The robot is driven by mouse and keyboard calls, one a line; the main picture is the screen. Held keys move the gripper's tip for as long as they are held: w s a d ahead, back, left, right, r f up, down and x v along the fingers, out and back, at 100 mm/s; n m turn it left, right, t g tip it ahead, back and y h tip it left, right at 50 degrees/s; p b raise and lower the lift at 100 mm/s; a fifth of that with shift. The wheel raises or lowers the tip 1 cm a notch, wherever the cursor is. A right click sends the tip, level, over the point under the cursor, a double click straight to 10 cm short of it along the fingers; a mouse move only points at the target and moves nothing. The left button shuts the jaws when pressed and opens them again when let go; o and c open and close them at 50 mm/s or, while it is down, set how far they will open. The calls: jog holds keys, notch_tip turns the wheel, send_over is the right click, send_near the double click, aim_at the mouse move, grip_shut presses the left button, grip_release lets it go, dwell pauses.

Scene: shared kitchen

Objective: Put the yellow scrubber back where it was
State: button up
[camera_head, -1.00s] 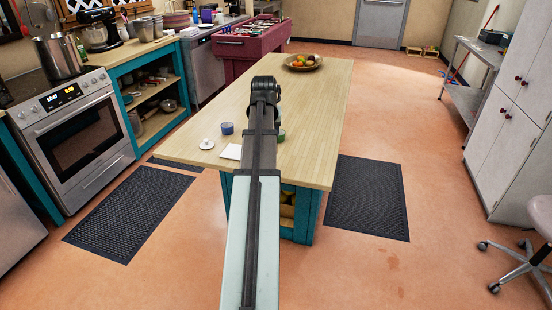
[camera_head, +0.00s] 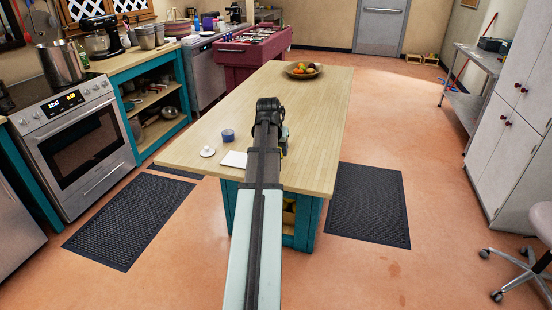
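I cannot make out the yellow scrubber for certain. My arm reaches from the bottom middle over the wooden island top (camera_head: 210,150), its far joint (camera_head: 268,106) above the middle of the top. A small dark part beside the arm's right edge may be my gripper (camera_head: 284,141). A tiny yellowish patch shows there, too small to name. The arm hides the fingers, so whether they are open or shut does not show.
A blue cup (camera_head: 228,135), a white round lid (camera_head: 207,151) and a white flat square (camera_head: 234,159) lie left of my arm. A fruit bowl (camera_head: 303,71) stands at the far end. Black mats (camera_head: 366,205) flank the island.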

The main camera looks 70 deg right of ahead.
jog(key=shift+f, duration=1.95)
jog(key=shift+f, duration=0.15)
jog(key=o, duration=1.2)
jog(key=v, duration=1.2)
